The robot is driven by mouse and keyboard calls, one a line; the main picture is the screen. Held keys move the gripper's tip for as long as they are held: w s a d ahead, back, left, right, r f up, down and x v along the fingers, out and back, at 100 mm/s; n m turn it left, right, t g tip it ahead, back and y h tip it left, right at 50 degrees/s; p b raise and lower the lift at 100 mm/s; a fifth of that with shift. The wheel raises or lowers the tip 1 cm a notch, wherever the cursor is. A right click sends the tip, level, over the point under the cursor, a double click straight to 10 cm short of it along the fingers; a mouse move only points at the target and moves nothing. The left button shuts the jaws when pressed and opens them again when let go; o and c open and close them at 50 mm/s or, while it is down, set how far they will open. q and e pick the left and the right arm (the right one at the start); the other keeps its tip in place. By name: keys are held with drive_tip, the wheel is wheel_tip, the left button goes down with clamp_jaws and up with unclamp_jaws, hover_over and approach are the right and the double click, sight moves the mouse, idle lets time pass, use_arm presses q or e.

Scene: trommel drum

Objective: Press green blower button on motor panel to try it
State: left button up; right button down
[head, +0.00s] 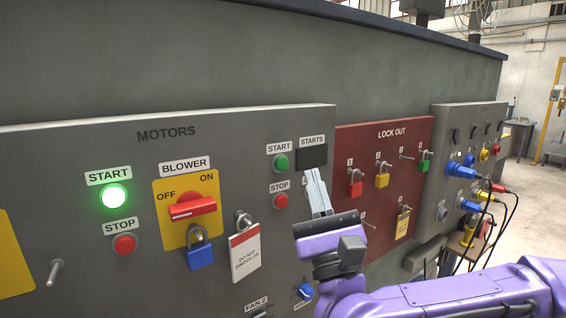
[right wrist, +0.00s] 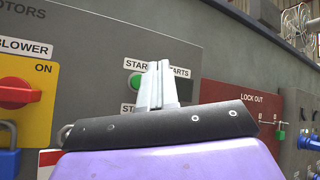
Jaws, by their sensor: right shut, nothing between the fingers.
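The MOTORS panel (head: 60,160) is grey. Right of the BLOWER switch (head: 193,208), an unlit green START button (head: 281,162) sits above a red STOP button (head: 281,201), beside a dark STARTS display (head: 312,156). Left of the switch, another green START button (head: 114,196) glows. The switch has a red handle on a yellow plate, with a blue padlock (head: 201,255) on it. My right gripper (head: 314,176) is shut and empty, its tips just below the display. In the right wrist view, the fingers partly cover the green button (right wrist: 134,84). I cannot tell contact.
A DO NOT SWITCH ON tag (head: 245,253) hangs right of the switch. A red LOCK OUT board (head: 385,150) with several padlocks is further right, then a socket panel (head: 470,125) with blue plugs and hanging cables. Open floor lies at the far right.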

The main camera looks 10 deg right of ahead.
sight(281, 164)
drive_tip(key=shift+w+a, duration=0.35)
drive_tip(key=shift+w, duration=0.55)
drive_tip(key=shift+w+a, duration=0.3)
drive_tip(key=shift+w, duration=0.55)
drive_tip(key=shift+w+a, duration=0.35)
drive_tip(key=shift+w, duration=0.55)
drive_tip(key=shift+w, duration=0.15)
drive_tip(key=shift+w+a, duration=0.15)
drive_tip(key=shift+w, duration=0.1)
